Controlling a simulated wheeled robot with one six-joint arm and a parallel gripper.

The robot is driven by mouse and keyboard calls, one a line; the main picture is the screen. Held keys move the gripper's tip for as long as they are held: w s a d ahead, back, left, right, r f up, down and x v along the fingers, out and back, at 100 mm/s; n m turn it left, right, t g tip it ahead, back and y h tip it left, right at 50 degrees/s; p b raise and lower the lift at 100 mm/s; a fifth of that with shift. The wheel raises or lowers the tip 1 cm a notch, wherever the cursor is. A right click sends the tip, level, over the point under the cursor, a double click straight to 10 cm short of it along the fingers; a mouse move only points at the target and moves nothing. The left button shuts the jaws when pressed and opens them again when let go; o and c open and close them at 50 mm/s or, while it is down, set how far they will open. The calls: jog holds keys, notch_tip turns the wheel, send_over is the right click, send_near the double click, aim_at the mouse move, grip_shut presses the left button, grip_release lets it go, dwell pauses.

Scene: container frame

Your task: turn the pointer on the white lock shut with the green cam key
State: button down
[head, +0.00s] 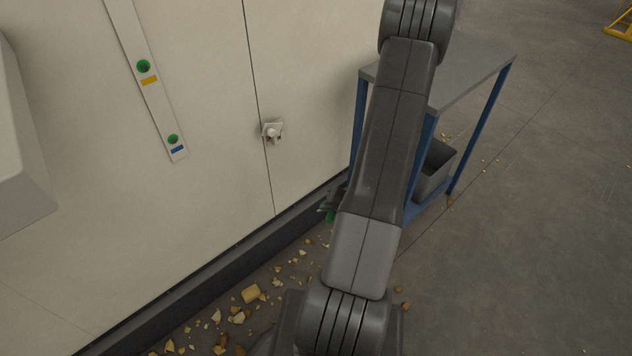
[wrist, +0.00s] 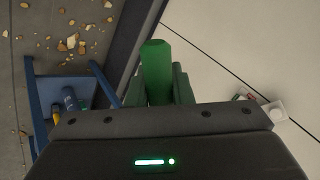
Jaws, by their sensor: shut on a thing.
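The green cam key (wrist: 156,62) is held between the fingers of my gripper (wrist: 158,85) in the wrist view and points away from the palm. In the head view only a bit of the green key (head: 331,215) shows beside my arm, low near the wall's foot. The white lock (head: 272,131) sits on the pale wall by a vertical seam, up and left of my gripper. It also shows at the right of the wrist view (wrist: 277,111), partly cut off by the gripper body, apart from the key. Its pointer is too small to read.
A strip (head: 155,85) on the wall carries two green round parts with yellow and blue labels. A blue-legged table (head: 460,75) with a grey bin (head: 433,170) stands to the right. Crumbly debris (head: 250,294) lies on the floor along the wall's dark base.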

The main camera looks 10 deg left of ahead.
jog(key=w+a+t+y+b, duration=0.3)
jog(key=w+a+y+b, duration=0.25)
jog(key=b, duration=0.65)
jog(key=w+r+m+t+y+b, duration=0.1)
jog(key=w+r+t+y+b, duration=0.1)
jog(key=w+r+b, duration=0.3)
jog(key=t+b, duration=0.1)
jog(key=b, duration=0.3)
jog(key=shift+a+t, duration=0.3)
jog(key=shift+t, duration=0.1)
jog(key=shift+s+m, duration=0.1)
jog(key=shift+m, duration=0.2)
jog(key=w+a+m+p, duration=0.2)
jog(key=m+p, duration=0.3)
jog(key=m, duration=0.4)
jog(key=w+a+m+p, duration=0.3)
jog(key=a+m+p, duration=0.1)
jog(key=m, duration=0.6)
jog(key=shift+w+a+p, duration=0.35)
jog(key=shift+a+p, duration=0.05)
jog(key=shift+a, duration=0.25)
